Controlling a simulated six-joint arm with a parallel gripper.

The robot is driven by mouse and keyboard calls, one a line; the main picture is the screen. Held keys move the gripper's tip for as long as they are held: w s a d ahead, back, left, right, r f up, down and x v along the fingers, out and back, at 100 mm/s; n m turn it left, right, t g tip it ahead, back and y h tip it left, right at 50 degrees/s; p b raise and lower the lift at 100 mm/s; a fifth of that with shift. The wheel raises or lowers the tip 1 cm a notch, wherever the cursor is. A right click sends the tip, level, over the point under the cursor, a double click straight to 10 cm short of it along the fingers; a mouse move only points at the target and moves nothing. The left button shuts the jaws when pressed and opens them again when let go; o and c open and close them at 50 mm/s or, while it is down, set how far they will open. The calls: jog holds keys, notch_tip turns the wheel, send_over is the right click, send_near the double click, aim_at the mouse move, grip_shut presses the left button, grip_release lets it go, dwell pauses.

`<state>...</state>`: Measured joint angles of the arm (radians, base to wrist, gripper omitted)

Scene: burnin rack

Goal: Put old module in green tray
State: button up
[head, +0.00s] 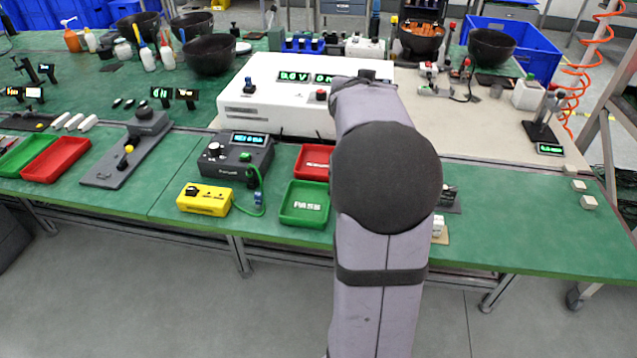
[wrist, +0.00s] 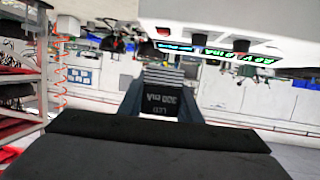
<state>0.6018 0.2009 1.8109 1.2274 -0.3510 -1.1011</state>
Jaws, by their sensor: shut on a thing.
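My gripper (wrist: 161,90) shows in the wrist view, shut on a dark module (wrist: 162,106) with pale printed lettering and a ridged grey part at its far end. The module is held between the two fingers, clear of the surfaces seen around it. In the head view my arm hides the fingers and the module. The green tray (head: 304,205) marked PASS lies near the front edge of the green bench, just left of my arm, and looks empty. It is not recognisable in the wrist view.
A red tray (head: 313,162) lies behind the green tray, partly behind my arm. The white rack unit (head: 275,107) with lit displays stands behind them. A dark meter (head: 235,157) and a yellow box (head: 204,199) with a green cable stand left of the tray.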

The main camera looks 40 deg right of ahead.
jog(key=w+a+r+n+t+y+b, duration=0.1)
jog(key=w+a+r, duration=0.15)
jog(key=a, duration=0.45)
jog(key=w+a+r+n+t+y+b, duration=0.1)
jog(key=w+a+n+t, duration=0.1)
jog(key=w+a, duration=0.3)
jog(key=s+a+f+n+t+y+b, duration=0.1)
jog(key=s+a+f+n+y+b, duration=0.15)
jog(key=a, duration=1.25)
jog(key=shift+s+d+f+m+g+h, duration=1.2)
jog(key=shift+s+d+f+m+h, duration=0.65)
jog(key=shift+s+f, duration=3.3)
jog(key=shift+s+d+f+b, duration=0.15)
jog(key=shift+f+b, duration=1.15)
jog(key=shift+f, duration=1.1)
jog(key=shift+s+d+f+b, duration=0.1)
jog(key=shift+f+b, duration=1.15)
jog(key=shift+f, duration=1.15)
jog(key=shift+f, duration=0.15)
jog(key=o, duration=0.8)
jog(key=shift+c, duration=0.2)
